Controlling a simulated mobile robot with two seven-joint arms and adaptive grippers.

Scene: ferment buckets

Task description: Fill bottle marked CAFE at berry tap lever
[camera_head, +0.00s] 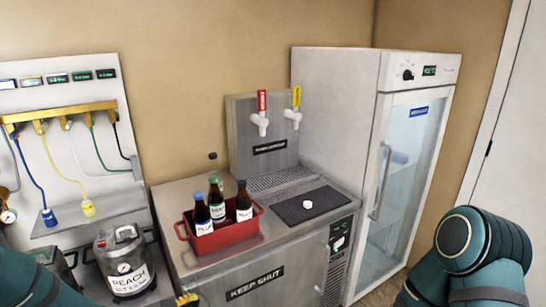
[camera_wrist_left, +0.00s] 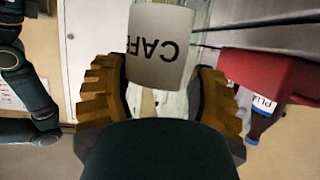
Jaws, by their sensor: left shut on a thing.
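My left gripper (camera_wrist_left: 160,95) is shut on the bottle marked CAFE (camera_wrist_left: 160,62). Its white label reads upside down in the left wrist view, and the rest of the bottle is hidden or out of frame. In the head view only yellow fingers of my left gripper (camera_head: 187,298) show at the bottom edge, low in front of the steel cabinet. The tap tower (camera_head: 262,140) has a red lever (camera_head: 262,100) and a yellow lever (camera_head: 296,97) over white spouts; their lettering is too small to read. My right gripper is not in view.
A red crate (camera_head: 228,238) with several dark bottles stands on the counter left of a black mat (camera_head: 315,208). A white round piece (camera_head: 308,204) lies on the mat. A PEACH keg (camera_head: 126,262) is left; a glass-door fridge (camera_head: 408,160) is right.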

